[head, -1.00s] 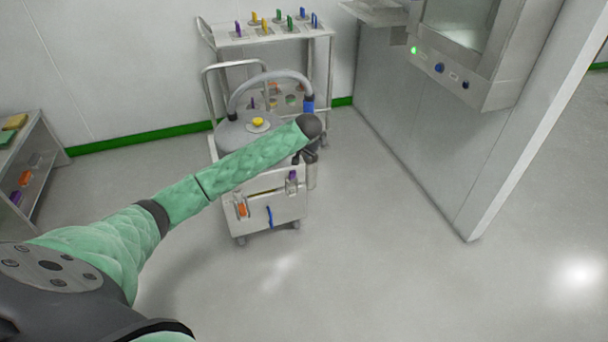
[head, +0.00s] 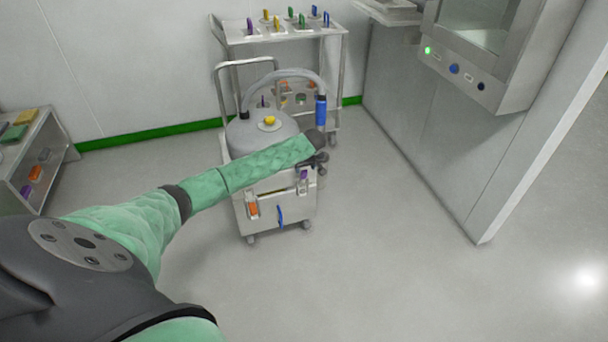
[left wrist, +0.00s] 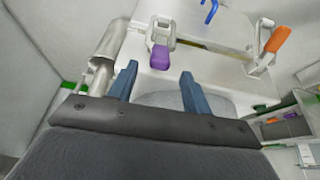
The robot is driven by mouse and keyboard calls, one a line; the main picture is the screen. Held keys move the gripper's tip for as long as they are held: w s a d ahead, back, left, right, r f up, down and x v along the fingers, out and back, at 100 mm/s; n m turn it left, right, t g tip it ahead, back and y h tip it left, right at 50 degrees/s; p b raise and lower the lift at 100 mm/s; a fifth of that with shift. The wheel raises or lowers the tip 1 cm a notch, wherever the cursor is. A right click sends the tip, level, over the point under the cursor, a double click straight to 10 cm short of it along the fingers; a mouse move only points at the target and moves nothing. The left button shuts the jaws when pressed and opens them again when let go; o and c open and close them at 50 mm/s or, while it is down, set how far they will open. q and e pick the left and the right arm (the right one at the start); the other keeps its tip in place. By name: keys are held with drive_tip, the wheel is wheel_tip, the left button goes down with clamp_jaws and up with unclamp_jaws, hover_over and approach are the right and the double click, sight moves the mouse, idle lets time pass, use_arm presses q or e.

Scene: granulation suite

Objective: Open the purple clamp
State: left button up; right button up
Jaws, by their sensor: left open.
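The purple clamp (head: 303,176) is on the upper right of the white cart front, its purple handle on a metal latch. In the left wrist view the purple clamp (left wrist: 160,57) lies just beyond the fingertips, roughly between them. My left gripper (head: 319,163) is above and slightly right of the clamp in the head view, mostly hidden behind its own wrist. In the left wrist view its two blue-grey fingers (left wrist: 157,78) are apart, with nothing between them. The handle does not appear touched. My right gripper is in no view.
The cart carries a grey domed vessel (head: 258,132) with a yellow knob and a hose with a blue end (head: 321,110). An orange clamp (head: 253,208) and a blue handle (head: 281,217) are on its front. A shelf trolley (head: 285,37) stands behind. Floor in front is clear.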

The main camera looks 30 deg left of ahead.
sight(305, 171)
use_arm(q)
drive_tip(key=x, duration=0.6)
drive_tip(key=shift+a+f, duration=0.1)
drive_tip(key=shift+f, duration=0.1)
drive_tip(key=c, duration=1)
